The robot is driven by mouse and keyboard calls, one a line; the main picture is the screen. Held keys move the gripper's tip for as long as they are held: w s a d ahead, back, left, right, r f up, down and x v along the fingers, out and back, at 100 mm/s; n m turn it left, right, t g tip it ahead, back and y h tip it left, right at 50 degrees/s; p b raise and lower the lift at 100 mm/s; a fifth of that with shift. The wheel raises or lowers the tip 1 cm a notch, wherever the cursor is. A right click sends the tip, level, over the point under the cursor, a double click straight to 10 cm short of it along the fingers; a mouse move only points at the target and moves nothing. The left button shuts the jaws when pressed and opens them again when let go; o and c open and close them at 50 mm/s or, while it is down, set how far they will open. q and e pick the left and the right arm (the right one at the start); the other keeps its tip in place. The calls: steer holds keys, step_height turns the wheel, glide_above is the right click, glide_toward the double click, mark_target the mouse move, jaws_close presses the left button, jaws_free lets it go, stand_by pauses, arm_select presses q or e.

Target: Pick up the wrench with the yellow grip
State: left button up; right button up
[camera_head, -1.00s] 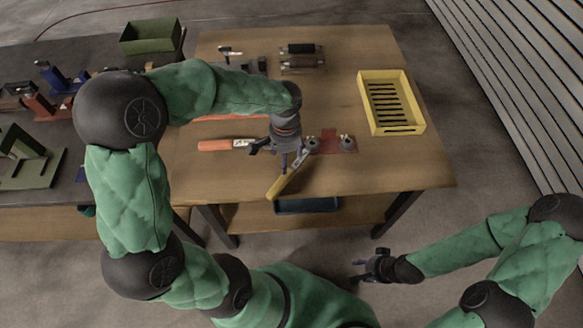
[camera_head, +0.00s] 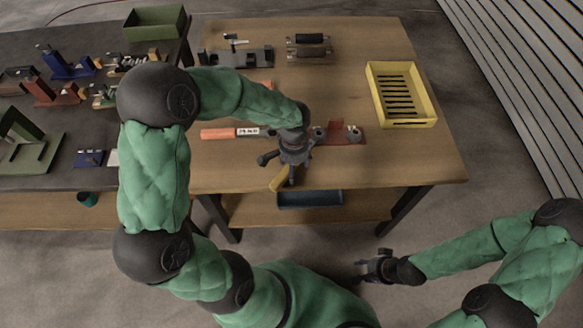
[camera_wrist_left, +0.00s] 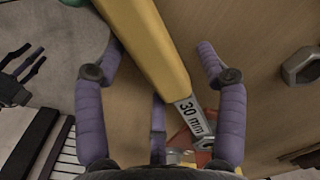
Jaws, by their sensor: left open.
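The wrench with the yellow grip (camera_head: 279,180) lies at the table's near edge in the head view, partly hidden by my left gripper. In the left wrist view its yellow grip (camera_wrist_left: 152,42) runs diagonally, with a "30 mm" label near the metal end. My left gripper (camera_head: 282,168) is over the wrench and open; in the left wrist view its purple fingers (camera_wrist_left: 158,68) stand apart on either side of the grip. Whether they touch it cannot be told. My right gripper (camera_head: 364,269) is open and empty, off the table's near side.
An orange-handled tool (camera_head: 216,133) lies left of my left gripper. A red piece with metal nuts (camera_head: 340,125) lies to the right. A yellow crate (camera_head: 430,105) stands at the table's right. A blue tray (camera_head: 310,199) sits on the lower shelf.

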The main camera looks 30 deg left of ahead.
arm_select(q)
steer(key=shift+c, duration=0.3)
jaws_close()
steer(key=shift+r, duration=0.1)
